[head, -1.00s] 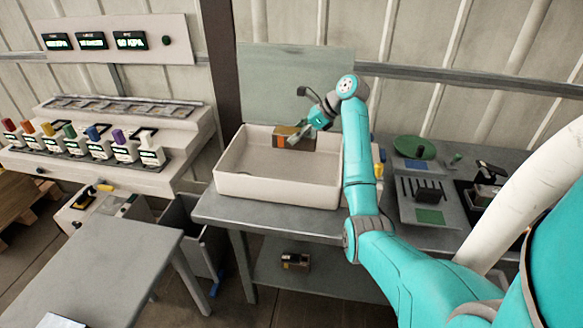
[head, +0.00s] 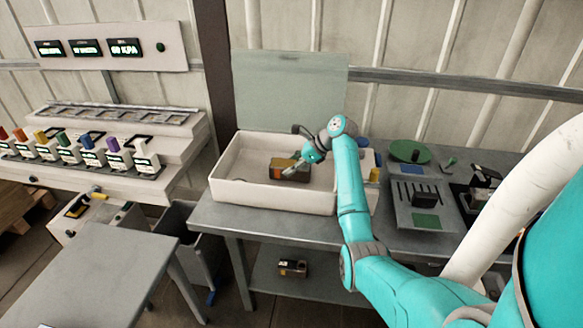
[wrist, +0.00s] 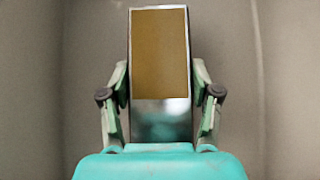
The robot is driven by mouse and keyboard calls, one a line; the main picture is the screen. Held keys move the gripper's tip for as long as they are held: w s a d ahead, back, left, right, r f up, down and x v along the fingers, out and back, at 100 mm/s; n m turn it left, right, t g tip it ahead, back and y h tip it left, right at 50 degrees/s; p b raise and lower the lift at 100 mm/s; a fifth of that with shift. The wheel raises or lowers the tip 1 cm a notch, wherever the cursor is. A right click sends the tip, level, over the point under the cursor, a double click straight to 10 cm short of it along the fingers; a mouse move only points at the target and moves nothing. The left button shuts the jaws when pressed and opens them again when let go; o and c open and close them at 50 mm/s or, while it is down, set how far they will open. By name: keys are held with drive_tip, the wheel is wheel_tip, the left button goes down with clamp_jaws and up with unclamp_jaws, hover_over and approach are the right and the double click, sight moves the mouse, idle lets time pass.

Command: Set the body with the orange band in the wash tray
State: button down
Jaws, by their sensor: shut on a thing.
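The body with the orange band (head: 288,171) is a small block inside the white wash tray (head: 250,195). In the wrist view the body (wrist: 160,55) shows a broad brownish-orange face and a shiny metallic lower part. My gripper (head: 299,166) reaches into the tray from the right and is shut on the body. In the wrist view the fingers of my gripper (wrist: 160,98) lie along both sides of it. The body is low in the tray, near the middle, but I cannot tell whether it touches the floor.
Another small block (head: 292,268) sits on the shelf below the bench. A green disc (head: 411,150) and fixtures (head: 425,200) stand on the bench to the right. The tray floor around the body looks clear.

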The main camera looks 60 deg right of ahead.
drive_tip(key=shift+f, duration=0.25)
drive_tip(key=shift+c, duration=1.2)
unclamp_jaws()
drive_tip(key=shift+f, duration=0.15)
drive_tip(key=v, duration=1.2)
